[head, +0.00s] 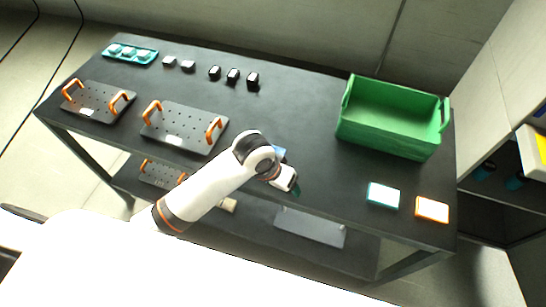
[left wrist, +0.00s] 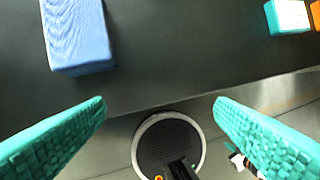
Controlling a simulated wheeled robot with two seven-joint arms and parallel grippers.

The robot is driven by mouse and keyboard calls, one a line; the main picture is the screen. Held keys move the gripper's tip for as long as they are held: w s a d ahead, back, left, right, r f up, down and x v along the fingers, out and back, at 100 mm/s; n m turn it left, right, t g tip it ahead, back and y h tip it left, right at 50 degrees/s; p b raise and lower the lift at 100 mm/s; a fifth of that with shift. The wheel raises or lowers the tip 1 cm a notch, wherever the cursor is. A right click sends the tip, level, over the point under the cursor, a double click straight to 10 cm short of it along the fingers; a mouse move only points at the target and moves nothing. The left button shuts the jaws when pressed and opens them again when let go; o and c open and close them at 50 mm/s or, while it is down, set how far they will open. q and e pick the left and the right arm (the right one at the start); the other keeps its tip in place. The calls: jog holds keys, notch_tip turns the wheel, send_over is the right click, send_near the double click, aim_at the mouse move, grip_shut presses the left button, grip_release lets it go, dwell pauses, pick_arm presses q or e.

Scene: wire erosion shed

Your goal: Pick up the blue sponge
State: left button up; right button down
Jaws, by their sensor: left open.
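The blue sponge (left wrist: 77,35) lies on the dark table top in the upper left of the left wrist view. In the head view only a small blue part of it (head: 279,153) shows behind my left arm's end; the rest is hidden. My left gripper (left wrist: 160,105) is open and empty, its teal fingers spread wide over the table's front edge. The sponge is ahead of the fingers and toward the left one, apart from both. In the head view the left gripper (head: 294,188) is mostly hidden by its wrist.
A green crate (head: 388,142) stands at the right back of the table (head: 290,110). A teal-edged block (head: 383,195) and an orange-edged block (head: 432,209) lie at the front right. Plates with orange handles (head: 185,128), small blocks and a teal tray (head: 131,55) occupy the left.

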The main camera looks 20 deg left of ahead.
pick_arm(q)
jog(key=w+a+r+n+g+y, duration=0.1)
jog(key=w+a+r, duration=0.1)
jog(key=w+r, duration=0.15)
jog(key=w+a+r+n+y, duration=0.1)
jog(key=w+a+r, duration=0.2)
jog(key=w, duration=0.2)
jog(key=shift+y, duration=0.3)
jog(key=f+p, duration=0.1)
jog(key=f, duration=0.2)
jog(key=w+f+p, duration=0.1)
jog(key=f, duration=0.2)
jog(key=shift+w+f, duration=0.15)
jog(key=shift+f, duration=0.05)
jog(key=shift+w+f+p, duration=0.15)
jog(key=shift+f+p, duration=0.85)
jog(key=shift+f, duration=1.65)
jog(key=shift+f, duration=0.15)
jog(key=c, duration=1)
